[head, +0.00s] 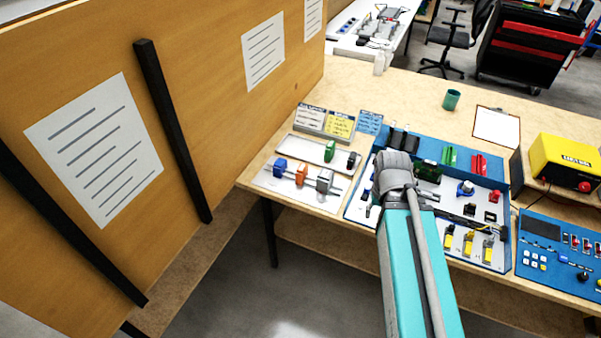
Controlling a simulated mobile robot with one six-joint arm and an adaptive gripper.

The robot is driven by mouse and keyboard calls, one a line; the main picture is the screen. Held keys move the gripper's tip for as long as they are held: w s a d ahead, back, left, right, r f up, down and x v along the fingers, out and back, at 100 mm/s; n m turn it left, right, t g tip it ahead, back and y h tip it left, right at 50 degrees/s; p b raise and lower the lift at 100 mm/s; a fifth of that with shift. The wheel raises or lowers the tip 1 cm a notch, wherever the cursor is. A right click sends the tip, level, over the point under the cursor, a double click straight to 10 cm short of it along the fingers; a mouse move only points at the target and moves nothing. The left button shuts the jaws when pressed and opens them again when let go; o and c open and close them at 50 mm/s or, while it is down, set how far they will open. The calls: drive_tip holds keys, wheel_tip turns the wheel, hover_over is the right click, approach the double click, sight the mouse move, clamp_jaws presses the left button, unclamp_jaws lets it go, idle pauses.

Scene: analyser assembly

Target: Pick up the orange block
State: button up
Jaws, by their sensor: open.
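The orange block (302,173) stands upright on a rail on the white panel at the left end of the table. A blue block (280,167) is to its left and a grey block (324,180) to its right. My gripper (424,196) is open at the end of my teal arm, over the blue-edged parts tray and well right of the orange block. Its fingers are small and partly hidden by my wrist. Nothing shows between them. The lower part of the orange block is hard to make out.
A second rail behind holds a green block (330,151). The blue tray (357,196) holds several small parts. A yellow device (565,160) and a blue control panel (555,262) are at the right. A tall wooden board (215,95) stands at the left.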

drive_tip(key=shift+d, duration=0.1)
drive_tip(key=shift+o, duration=2.1)
drive_tip(key=shift+w, duration=0.15)
drive_tip(key=shift+o, duration=0.9)
drive_tip(key=w+a+n, duration=0.6)
drive_tip(key=w+a, duration=0.3)
drive_tip(key=w, duration=0.4)
drive_tip(key=shift+w+r, duration=0.15)
drive_tip(key=shift+w, duration=0.25)
drive_tip(key=n, duration=0.8)
hover_over(302, 167)
drive_tip(key=shift+s+r, duration=0.1)
drive_tip(key=shift+r, duration=0.05)
drive_tip(key=shift+f, duration=0.2)
wheel_tip(302, 167, down, 8)
drive_tip(key=b, duration=0.8)
drive_tip(key=shift+f, duration=0.15)
